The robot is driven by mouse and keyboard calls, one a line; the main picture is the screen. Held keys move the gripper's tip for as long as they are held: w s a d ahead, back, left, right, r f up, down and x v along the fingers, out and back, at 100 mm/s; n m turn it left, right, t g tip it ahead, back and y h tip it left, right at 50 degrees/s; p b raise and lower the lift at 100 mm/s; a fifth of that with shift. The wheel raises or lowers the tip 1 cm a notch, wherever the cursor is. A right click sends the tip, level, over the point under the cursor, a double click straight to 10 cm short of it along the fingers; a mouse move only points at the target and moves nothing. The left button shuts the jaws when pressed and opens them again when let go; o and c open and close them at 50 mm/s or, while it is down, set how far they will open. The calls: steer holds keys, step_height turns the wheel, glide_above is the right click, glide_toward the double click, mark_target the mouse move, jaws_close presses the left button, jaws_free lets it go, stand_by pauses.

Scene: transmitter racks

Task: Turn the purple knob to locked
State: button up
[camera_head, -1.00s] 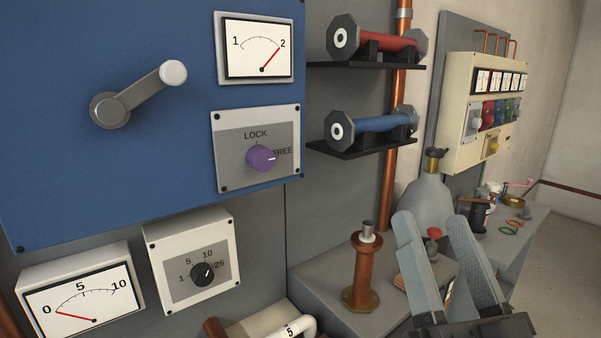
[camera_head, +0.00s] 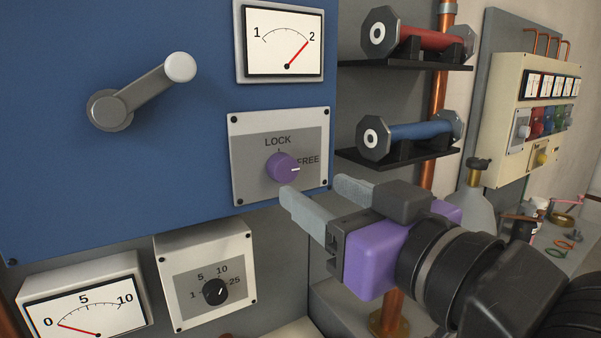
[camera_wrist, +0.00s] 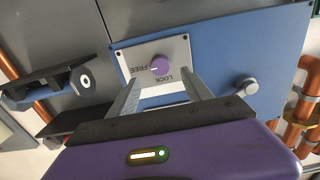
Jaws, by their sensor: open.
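The purple knob (camera_head: 283,168) sits on a light grey plate (camera_head: 310,180) on the blue panel. Its white pointer line points right, at FREE; LOCK is printed above it. In the wrist view the knob (camera_wrist: 160,65) shows ahead, between the two fingers in the picture, with its pointer toward FREE. My gripper (camera_head: 318,197) is open and empty, its fingertips to the lower right of the knob in the head view. The fingers look apart from the knob.
A crank handle (camera_head: 145,92) sticks out of the blue panel to the left. A meter (camera_head: 284,42) is above the knob. A black dial (camera_head: 215,291) is below. Shelves with a red cylinder (camera_head: 415,40) and a blue cylinder (camera_head: 415,131) jut out at the right.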

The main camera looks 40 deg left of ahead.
mark_target(287, 173)
steer(key=p+x, duration=0.1)
steer(key=x, duration=0.6)
steer(key=shift+w+a+p, duration=0.15)
steer(key=shift+a+p, duration=0.15)
steer(key=shift+p, duration=0.05)
steer(key=shift+c, duration=0.2)
jaws_close()
